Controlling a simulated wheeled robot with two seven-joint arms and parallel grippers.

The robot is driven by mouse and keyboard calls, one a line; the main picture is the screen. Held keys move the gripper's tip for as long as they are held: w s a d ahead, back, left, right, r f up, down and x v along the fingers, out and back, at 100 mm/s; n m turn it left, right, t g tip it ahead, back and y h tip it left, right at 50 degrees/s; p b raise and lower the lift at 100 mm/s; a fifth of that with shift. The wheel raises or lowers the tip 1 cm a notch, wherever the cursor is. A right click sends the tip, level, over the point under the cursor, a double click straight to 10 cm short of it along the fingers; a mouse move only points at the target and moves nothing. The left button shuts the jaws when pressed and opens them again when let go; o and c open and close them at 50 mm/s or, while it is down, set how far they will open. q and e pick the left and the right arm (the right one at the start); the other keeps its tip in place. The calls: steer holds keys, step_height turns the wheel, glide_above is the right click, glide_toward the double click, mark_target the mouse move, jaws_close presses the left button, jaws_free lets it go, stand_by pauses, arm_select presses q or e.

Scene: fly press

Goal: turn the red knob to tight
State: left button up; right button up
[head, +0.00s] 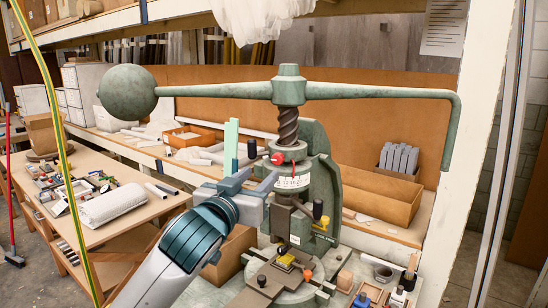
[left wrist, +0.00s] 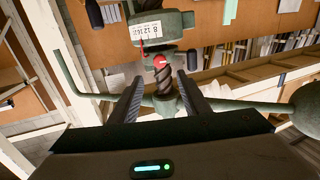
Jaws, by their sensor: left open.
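The red knob (head: 277,158) is a small round knob on the side of the green collar (head: 290,152) around the press screw (head: 288,125). It also shows in the left wrist view (left wrist: 160,62), just beyond my fingertips and roughly centred between them. My left gripper (head: 262,178) is open and empty, in front of and slightly below the knob. I see no contact with it. The knob's turn setting is too small to read. A white number label (head: 292,182) sits on the press below the collar. My right gripper is not in view.
A long green arm with a ball weight (head: 127,92) crosses above the press and bends down at right. Small blocks and trays (head: 370,292) stand at the base's right. A wooden box (head: 378,195) is behind. A workbench with tools (head: 95,195) stands left.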

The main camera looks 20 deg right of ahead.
mark_target(276, 159)
arm_select(q)
steer(key=p+x, duration=0.3)
steer(key=x, duration=0.7)
steer(key=shift+w+d+p, duration=0.2)
steer(key=shift+w+p, duration=0.05)
steer(key=shift+p, duration=0.1)
steer(key=c, duration=1)
